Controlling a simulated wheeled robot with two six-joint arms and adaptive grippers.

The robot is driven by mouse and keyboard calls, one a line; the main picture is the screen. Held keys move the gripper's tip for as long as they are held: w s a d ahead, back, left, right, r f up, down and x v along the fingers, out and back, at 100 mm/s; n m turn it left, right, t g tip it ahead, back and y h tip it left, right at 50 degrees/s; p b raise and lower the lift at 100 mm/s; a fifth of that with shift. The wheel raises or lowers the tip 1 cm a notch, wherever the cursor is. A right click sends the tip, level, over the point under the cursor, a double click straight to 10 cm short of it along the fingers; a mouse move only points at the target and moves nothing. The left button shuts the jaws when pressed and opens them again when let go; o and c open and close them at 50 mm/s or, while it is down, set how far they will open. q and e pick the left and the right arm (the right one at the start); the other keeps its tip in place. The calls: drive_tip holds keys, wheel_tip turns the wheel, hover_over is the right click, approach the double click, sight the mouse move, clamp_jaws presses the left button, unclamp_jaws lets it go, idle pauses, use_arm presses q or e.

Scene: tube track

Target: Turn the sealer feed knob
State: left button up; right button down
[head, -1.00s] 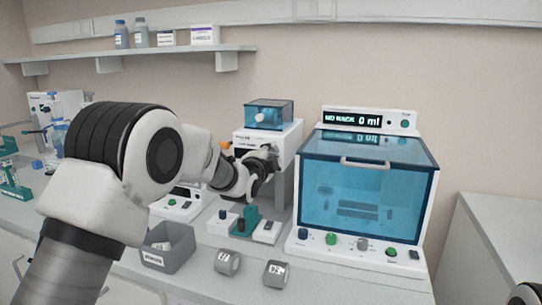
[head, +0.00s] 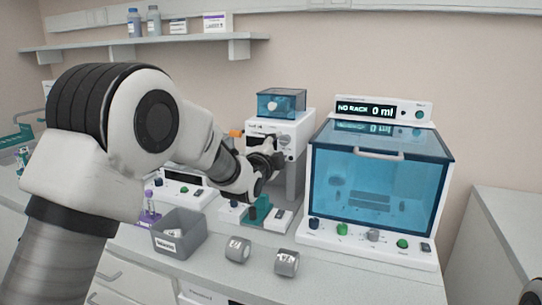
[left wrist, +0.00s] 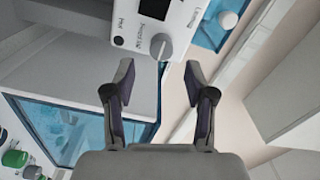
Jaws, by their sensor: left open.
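The sealer (head: 299,130) is a white unit on a grey stand with a blue clear-lidded box on top. In the left wrist view its panel (left wrist: 133,14) shows tilted, with a round grey knob (left wrist: 161,46) carrying a pale line. The printing beside the knob is too small to read surely. My left gripper (head: 274,148) is in front of the sealer's face. In the left wrist view its open, empty fingers (left wrist: 160,76) point toward the panel, and the knob lies just beyond and between the tips, apparently apart from them.
A blue-windowed cabinet (head: 376,175) reading "NO RACK 0 ml" stands right of the sealer. A grey bin (head: 180,243) and two grey rolls (head: 238,249) (head: 287,262) sit on the front bench. Small knobbed boxes stand below my left gripper. A shelf (head: 120,48) hangs above.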

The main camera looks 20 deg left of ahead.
use_arm(q)
drive_tip(key=s, duration=0.7)
drive_tip(key=shift+s, duration=0.25)
drive_tip(key=shift+a, duration=0.15)
